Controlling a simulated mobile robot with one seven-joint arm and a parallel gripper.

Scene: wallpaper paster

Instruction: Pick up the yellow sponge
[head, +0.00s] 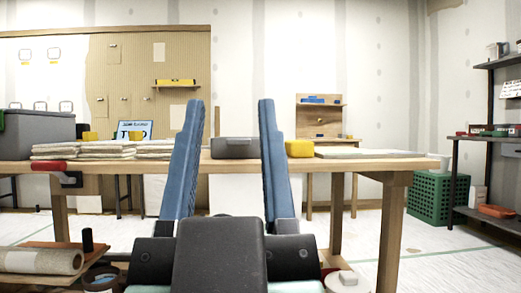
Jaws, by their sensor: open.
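A yellow block that looks like the yellow sponge (299,148) sits on the wooden table (390,168), just right of the grey box (235,148). My gripper (230,104) reaches up from the bottom of the head view, with its two blue fingers wide apart and nothing between them. The right finger stands in front of the gap between the grey box and the yellow block. The block shows to the right of that finger. The gripper appears nearer to the camera than the table, and I see no contact with the block.
Stacked pale folded sheets (90,150) and a large grey bin (38,134) occupy the table's left. A flat pale sheet (365,153) lies right of the block. A red-and-black clamp (60,172) grips the front edge. A green crate (438,198) stands on the floor at right.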

